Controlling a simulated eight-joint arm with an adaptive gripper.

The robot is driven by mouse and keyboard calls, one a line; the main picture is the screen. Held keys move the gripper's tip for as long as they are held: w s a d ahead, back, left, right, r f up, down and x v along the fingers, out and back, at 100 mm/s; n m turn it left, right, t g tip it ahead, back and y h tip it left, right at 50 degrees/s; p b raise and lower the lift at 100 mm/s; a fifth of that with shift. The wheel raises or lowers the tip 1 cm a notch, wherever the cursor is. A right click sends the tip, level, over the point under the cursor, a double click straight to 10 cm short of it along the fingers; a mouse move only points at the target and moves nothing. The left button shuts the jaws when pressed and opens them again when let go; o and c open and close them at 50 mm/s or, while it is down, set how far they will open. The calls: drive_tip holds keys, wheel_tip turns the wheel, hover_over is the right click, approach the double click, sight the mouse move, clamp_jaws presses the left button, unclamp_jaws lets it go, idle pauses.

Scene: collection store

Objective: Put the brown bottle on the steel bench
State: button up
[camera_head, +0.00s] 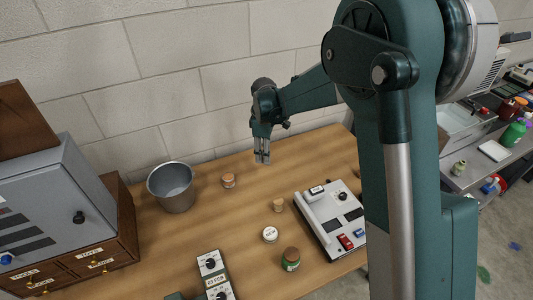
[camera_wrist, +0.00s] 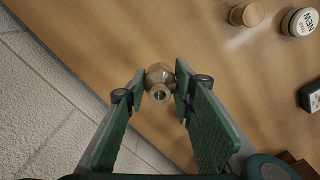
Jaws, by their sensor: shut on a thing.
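My gripper (camera_head: 262,161) hangs over the back of the wooden table, fingers pointing down. In the head view the held thing cannot be made out. The steel bench (camera_head: 463,178) stands at the far right, beyond my arm and partly hidden by it.
A white tray (camera_head: 494,151) and green bottle (camera_head: 514,134) occupy the bench.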

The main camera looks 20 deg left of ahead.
drive_tip(key=shift+r, duration=0.1)
idle(0.3)
wheel_tip(320, 180, up, 25)
drive_tip(key=w+d+m+p, duration=0.1)
drive_tip(key=w+d+p, duration=0.1)
drive_tip(key=w+d, duration=0.95)
drive_tip(key=w+d+p, duration=0.3)
drive_tip(key=w+d, duration=0.1)
drive_tip(key=d, duration=1.4)
drive_tip(key=w+d+m+p, duration=0.1)
drive_tip(key=w+d+p, duration=0.1)
drive_tip(key=w+d, duration=0.9)
drive_tip(key=s+d+p, duration=0.3)
drive_tip(key=d+p, duration=0.3)
drive_tip(key=d, duration=3.6)
wheel_tip(320, 180, down, 11)
drive_tip(key=shift+a+m+b, duration=0.25)
drive_tip(key=shift+m+b, duration=0.1)
drive_tip(key=shift+m, duration=0.05)
